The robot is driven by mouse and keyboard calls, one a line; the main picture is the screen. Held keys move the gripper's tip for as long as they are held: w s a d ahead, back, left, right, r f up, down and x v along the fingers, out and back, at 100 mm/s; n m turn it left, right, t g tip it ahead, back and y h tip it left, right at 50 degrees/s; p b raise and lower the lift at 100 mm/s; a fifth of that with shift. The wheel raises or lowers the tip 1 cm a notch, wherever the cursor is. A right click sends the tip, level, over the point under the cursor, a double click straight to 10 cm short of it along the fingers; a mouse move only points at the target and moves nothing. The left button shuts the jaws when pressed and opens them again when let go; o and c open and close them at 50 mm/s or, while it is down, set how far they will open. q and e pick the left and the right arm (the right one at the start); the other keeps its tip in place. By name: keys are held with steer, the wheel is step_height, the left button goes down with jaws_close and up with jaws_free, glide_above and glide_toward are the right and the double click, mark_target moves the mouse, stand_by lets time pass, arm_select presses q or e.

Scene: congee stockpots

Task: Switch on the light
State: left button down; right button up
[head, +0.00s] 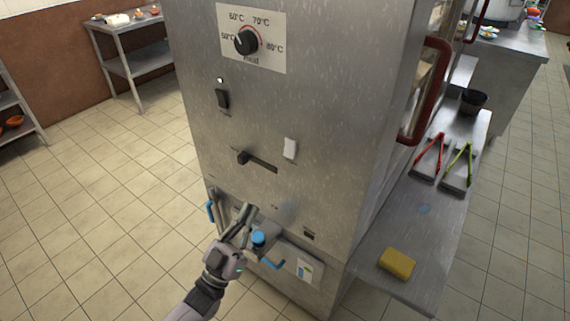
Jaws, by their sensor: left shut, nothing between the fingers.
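A tall steel cabinet (330,110) carries the controls on its front panel. A white switch (290,149) sits right of the middle, and a black rocker switch (222,98) sits at upper left under a small pale round spot (220,79). A black slider (243,158) sits at the left end of a dark slot. I cannot read which control is for the light. My left gripper (246,222) is shut and empty, in front of the cabinet's lower part, below the slider and white switch. Whether it touches the cabinet is unclear. My right gripper is not in view.
A black temperature knob (247,41) is at the panel's top. A blue knob (259,238) and blue handles are near my gripper. A steel side shelf (380,265) holds a yellow sponge (397,263), red tongs (430,157) and green tongs (457,166). The tiled floor at left is clear.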

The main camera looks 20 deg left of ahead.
arm_select(q)
steer(key=shift+s+r, duration=0.1)
steer(key=shift+r, duration=0.3)
steer(key=p, duration=0.3)
glide_toward(291, 146)
step_height(291, 146, up, 3)
steer(key=w, duration=0.1)
steer(key=w+d, duration=0.1)
steer(key=w, duration=0.1)
steer(key=shift+w+d+f, duration=0.1)
steer(key=shift+w+d, duration=0.1)
steer(key=shift+w, duration=0.1)
